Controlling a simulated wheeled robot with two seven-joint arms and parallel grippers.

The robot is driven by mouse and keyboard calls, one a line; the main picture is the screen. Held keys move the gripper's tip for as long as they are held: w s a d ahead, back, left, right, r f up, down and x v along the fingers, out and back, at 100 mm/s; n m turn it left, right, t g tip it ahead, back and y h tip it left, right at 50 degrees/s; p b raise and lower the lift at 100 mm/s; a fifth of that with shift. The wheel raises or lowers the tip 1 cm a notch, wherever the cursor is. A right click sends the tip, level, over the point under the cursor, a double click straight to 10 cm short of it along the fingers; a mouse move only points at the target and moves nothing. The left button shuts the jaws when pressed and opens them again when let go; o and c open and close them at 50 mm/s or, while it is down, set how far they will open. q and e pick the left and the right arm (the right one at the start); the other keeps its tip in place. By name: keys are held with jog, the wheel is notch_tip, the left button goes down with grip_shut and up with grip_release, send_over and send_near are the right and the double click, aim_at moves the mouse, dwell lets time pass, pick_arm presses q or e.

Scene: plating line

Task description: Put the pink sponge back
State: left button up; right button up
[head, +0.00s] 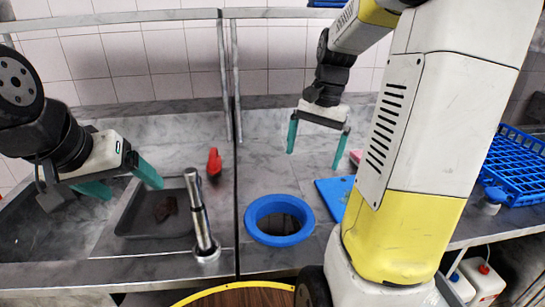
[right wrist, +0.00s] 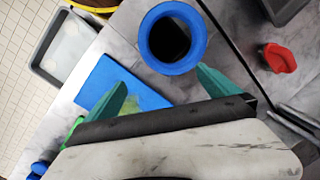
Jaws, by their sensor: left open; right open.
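A small pink piece, probably the pink sponge (head: 355,157), shows in the head view just right of my right gripper. Most of it is hidden behind my right arm, and I cannot make it out in the right wrist view. My right gripper (head: 314,158) is open and empty, fingers pointing down over the counter behind the blue ring. Its two green fingers also show in the right wrist view (right wrist: 161,87), with nothing between them. My left gripper (head: 133,190) is open and empty above the left sink area, beside the dark tray.
A blue ring (head: 249,220) surrounds a dark opening in the counter. A blue board (head: 330,194) lies right of it. A dark tray (head: 128,222) holds a brown piece. A metal post (head: 199,215), a red object (head: 214,162) and a blue rack (head: 520,160) stand around.

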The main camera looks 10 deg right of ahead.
jog(key=s+a+r+n+t, duration=0.5)
jog(key=s+a+n, duration=0.3)
jog(key=s+a, duration=0.3)
jog(key=shift+s+t+y, duration=0.3)
jog(key=shift+s+t, duration=0.15)
jog(key=shift+t, duration=0.15)
jog(key=shift+r, duration=0.1)
